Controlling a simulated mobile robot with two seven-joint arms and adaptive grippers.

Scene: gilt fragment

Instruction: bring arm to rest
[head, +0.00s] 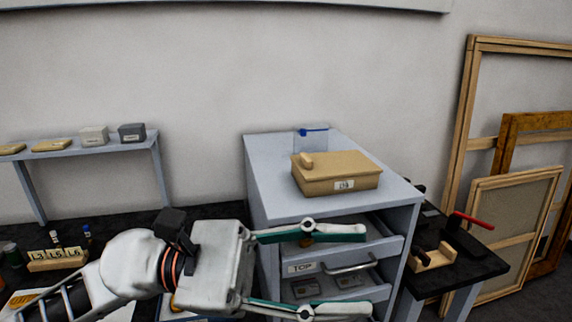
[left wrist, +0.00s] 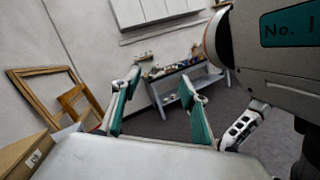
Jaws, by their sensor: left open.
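My left gripper (head: 337,271) reaches in from the left in the head view, its two teal-padded fingers spread wide with nothing between them. It is in front of the grey drawer cabinet (head: 262,184), level with the open top drawer (head: 302,268) marked TOP. In the left wrist view the fingers of my left gripper (left wrist: 160,88) are also apart, with the room beyond between them. My right gripper is in neither view.
A tan lidded box (head: 338,177) and a small clear item with a blue edge (head: 312,138) stand on the cabinet top. A shelf (head: 85,148) with small boxes is at left. A dark bench (head: 465,262) and wooden frames (head: 463,115) are at right.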

